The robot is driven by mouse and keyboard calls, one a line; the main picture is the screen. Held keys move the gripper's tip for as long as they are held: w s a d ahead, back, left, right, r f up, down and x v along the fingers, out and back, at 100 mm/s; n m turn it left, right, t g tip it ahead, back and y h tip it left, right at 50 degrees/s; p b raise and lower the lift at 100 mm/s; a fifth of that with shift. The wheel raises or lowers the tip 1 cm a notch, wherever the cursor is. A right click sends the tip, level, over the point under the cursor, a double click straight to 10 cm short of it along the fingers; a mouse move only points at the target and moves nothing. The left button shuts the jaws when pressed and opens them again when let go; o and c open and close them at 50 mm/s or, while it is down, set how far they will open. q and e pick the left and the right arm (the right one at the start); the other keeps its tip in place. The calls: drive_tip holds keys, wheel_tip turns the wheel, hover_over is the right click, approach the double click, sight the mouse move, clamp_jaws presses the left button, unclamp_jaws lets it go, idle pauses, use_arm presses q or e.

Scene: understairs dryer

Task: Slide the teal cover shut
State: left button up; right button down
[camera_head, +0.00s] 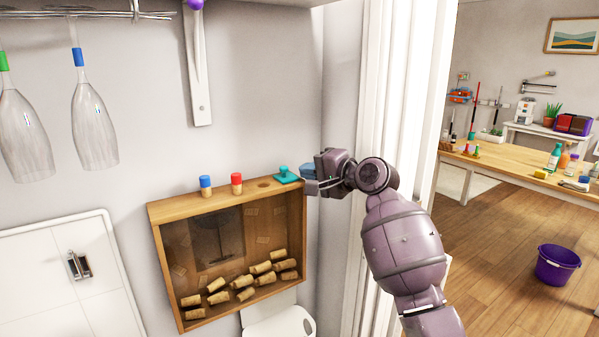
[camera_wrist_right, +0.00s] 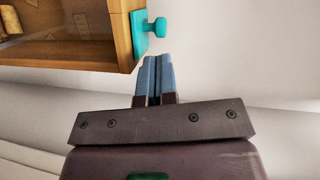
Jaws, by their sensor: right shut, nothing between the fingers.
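The teal cover (camera_head: 287,178) is a small flat plate with a round knob, on the top of the wooden cork box near its right end. A dark round spot, like a hole, shows in the box top just left of it. The cover also shows in the right wrist view (camera_wrist_right: 139,36), with its knob standing out. My right gripper (camera_head: 306,173) is shut and empty, just right of the cover. In the right wrist view its blue fingertips (camera_wrist_right: 157,60) are close to the cover and knob, with a small gap visible. My left gripper is not in view.
The wooden box (camera_head: 170,262) has a clear front with several corks inside. A blue-topped cork (camera_head: 206,184) and a red-topped cork (camera_head: 237,182) stand on its top, left of the cover. A white door frame (camera_head: 388,80) is close behind my right arm. Glasses hang upper left.

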sight(274, 188)
drive_tip(key=shift+x, duration=1.05)
drive_tip(key=shift+w+a, duration=0.3)
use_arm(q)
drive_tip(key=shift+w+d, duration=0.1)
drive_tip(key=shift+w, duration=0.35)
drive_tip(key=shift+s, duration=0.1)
use_arm(e)
drive_tip(key=shift+s+a+r, duration=0.15)
drive_tip(key=shift+s+a, duration=0.05)
drive_tip(key=shift+a, duration=0.15)
drive_tip(key=s+a+p, duration=0.2)
drive_tip(key=a, duration=0.1)
drive_tip(key=a+p, duration=0.1)
drive_tip(key=p, duration=0.1)
drive_tip(key=shift+s+a+r, duration=0.1)
drive_tip(key=shift+s+a, duration=0.2)
drive_tip(key=shift+s, duration=0.1)
drive_tip(key=shift+s+a+f, duration=0.15)
drive_tip(key=shift+a+f, duration=0.15)
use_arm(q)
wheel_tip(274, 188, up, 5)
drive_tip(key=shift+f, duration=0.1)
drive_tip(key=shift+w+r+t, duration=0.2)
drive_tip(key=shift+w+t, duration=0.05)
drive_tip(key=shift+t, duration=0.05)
